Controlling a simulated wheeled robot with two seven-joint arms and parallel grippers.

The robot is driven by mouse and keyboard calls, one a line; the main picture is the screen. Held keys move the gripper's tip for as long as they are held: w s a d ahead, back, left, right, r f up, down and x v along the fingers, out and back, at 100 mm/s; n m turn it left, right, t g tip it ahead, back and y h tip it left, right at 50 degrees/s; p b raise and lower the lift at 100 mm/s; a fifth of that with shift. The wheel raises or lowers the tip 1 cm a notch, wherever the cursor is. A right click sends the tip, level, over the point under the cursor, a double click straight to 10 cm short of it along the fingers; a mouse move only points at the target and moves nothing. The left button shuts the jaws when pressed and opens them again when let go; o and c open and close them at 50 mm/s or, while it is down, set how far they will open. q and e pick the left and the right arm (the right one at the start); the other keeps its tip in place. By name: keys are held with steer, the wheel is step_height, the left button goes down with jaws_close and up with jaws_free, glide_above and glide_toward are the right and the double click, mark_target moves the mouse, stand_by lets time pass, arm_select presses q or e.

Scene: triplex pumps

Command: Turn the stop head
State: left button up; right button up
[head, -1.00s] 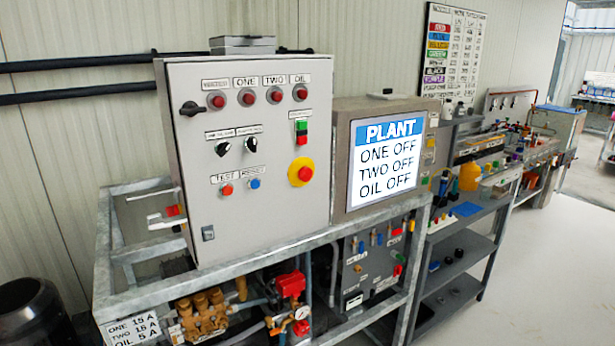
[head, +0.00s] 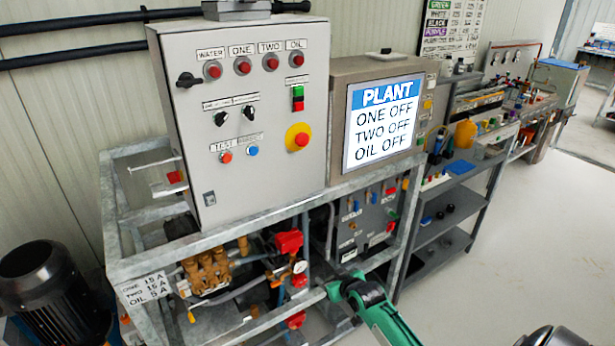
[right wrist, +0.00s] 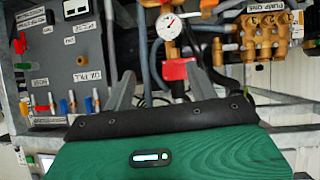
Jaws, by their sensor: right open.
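The stop head, a red mushroom button (head: 301,139) on a yellow round plate, sits at the lower right of the grey control cabinet's front (head: 250,170). It is unobstructed in the head view and I do not see it in the right wrist view. My right gripper (head: 335,291), on a green arm, is low in front of the frame, well below the stop head and apart from it. In the right wrist view its two grey fingers (right wrist: 160,88) are spread, with nothing visibly held between them. My left gripper is not in view.
The metal frame (head: 270,214) carries the cabinet and a screen (head: 384,120) reading PLANT, ONE OFF, TWO OFF, OIL OFF. Below are brass pumps (head: 207,270), red fittings and a gauge (right wrist: 168,26). A motor (head: 45,290) stands at lower left.

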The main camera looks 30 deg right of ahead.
step_height(320, 180, up, 20)
steer(key=w+d+t+p, duration=0.1)
steer(key=w+t, duration=0.1)
steer(key=t, duration=0.1)
steer(key=n+t+y+p, duration=0.1)
steer(key=n+t+p, duration=0.1)
steer(key=t, duration=0.1)
glide_toward(305, 141)
steer(key=w+p, duration=0.2)
steer(key=w, duration=0.1)
steer(key=w+p, duration=0.2)
steer(key=w, duration=0.1)
steer(key=shift+w+a+r, duration=0.1)
steer(key=shift+w+r, duration=0.1)
steer(key=shift+w, duration=0.2)
steer(key=shift+w+f+p, duration=0.15)
steer(key=shift+w+p, duration=0.3)
steer(key=shift+w, duration=0.45)
